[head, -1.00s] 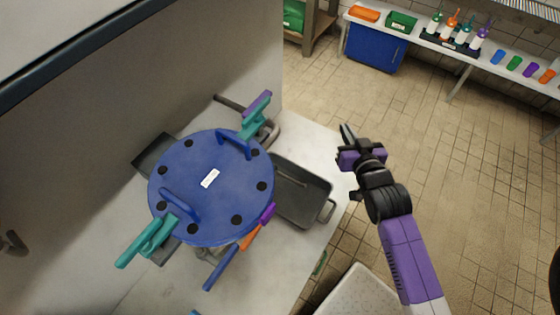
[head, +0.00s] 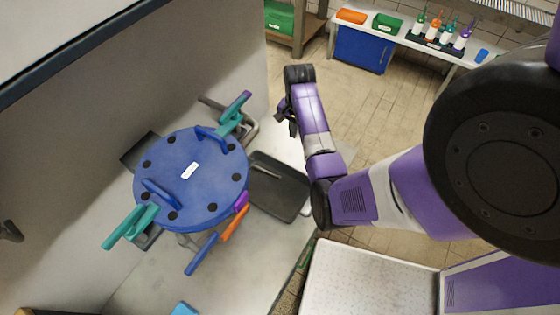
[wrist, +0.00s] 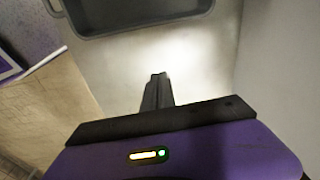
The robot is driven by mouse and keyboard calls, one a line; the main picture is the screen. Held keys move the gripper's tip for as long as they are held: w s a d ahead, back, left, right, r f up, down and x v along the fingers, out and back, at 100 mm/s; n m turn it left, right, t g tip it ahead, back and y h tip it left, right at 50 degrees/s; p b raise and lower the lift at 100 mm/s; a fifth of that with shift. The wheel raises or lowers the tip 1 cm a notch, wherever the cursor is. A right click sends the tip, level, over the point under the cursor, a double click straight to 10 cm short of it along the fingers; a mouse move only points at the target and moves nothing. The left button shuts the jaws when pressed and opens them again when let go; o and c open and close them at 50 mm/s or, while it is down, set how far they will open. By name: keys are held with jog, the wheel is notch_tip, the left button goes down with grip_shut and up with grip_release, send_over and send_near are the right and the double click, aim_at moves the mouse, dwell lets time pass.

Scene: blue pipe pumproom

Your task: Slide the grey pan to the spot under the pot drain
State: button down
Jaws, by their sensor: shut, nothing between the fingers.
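The grey pan (head: 278,187) is a dark, shallow rectangular tray on the counter, right of the pot. The pot shows from above as a round blue lid (head: 190,178) with dark bolts and blue handles. Its drain is mostly hidden below; an orange and purple handle (head: 236,220) sticks out at its lower right. My gripper (head: 285,118) is at the far right end of the counter, beyond the pan and apart from it. In the wrist view the fingers (wrist: 157,90) are shut and empty over pale counter, and the pan's rim (wrist: 115,33) crosses the top.
A grey wall (head: 90,150) stands behind on the left. A bent metal pipe (head: 243,126) lies near the pot's far side. A white table (head: 365,285) is at the lower right; tiled floor lies beyond.

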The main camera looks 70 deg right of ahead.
jog(key=shift+m+g+y, duration=0.3)
jog(key=shift+m+y, duration=0.1)
jog(key=f, duration=0.3)
jog(key=a+f, duration=0.1)
jog(key=f, duration=0.2)
jog(key=s+a+f, duration=0.1)
jog(key=f, duration=0.3)
jog(key=shift+b, duration=0.35)
jog(key=shift+w+a+p, duration=0.15)
jog(key=shift+a+p, duration=0.15)
jog(key=shift+a, duration=0.25)
jog(key=shift+w+a+p, duration=0.15)
jog(key=shift+a+p, duration=0.1)
jog(key=shift+a, duration=0.3)
jog(key=shift+w+a, duration=0.2)
jog(key=shift+a, duration=0.6)
jog(key=p, duration=0.4)
send_over(277, 184)
jog(key=shift+s+d+r, duration=0.15)
jog(key=shift+d, duration=0.3)
jog(key=shift+a, duration=0.45)
jog(key=shift+f, duration=0.2)
jog(key=shift+d, duration=0.1)
